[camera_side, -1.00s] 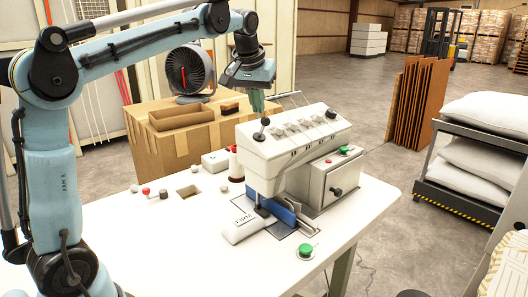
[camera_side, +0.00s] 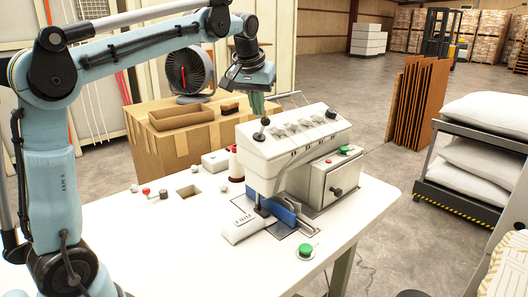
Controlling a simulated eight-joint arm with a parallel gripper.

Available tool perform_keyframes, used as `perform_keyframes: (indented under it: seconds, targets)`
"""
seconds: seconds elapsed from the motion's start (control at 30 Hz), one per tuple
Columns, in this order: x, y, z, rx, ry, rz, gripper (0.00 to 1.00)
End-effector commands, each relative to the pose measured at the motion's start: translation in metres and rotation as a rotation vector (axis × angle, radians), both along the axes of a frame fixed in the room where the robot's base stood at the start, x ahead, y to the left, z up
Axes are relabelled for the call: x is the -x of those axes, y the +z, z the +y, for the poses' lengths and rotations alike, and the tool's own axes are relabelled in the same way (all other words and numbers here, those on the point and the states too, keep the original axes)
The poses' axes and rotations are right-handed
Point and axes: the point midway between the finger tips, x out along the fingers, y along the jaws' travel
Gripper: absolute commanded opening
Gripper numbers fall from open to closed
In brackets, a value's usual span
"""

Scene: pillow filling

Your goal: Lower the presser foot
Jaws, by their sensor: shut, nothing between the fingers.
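A white sewing machine (camera_side: 290,145) stands on the white table. The presser foot area (camera_side: 262,210) is small and dark under the left end of the machine head, beside a blue plate (camera_side: 284,213). I cannot tell whether the foot is up or down. A white pillow end with a printed label (camera_side: 244,228) lies there.
A control box (camera_side: 335,180) adjoins the machine. Behind stand a cardboard box (camera_side: 175,145) and a fan (camera_side: 190,70). The table's front left is clear.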

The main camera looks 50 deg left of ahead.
Motion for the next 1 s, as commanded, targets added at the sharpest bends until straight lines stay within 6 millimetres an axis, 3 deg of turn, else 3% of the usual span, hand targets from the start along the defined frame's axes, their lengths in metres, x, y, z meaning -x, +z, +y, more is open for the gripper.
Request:
perform_keyframes:
  seconds: [1.0]
  targets:
    - [0.000, -0.030, 0.000, 0.000, 0.000, 0.000, 0.00]
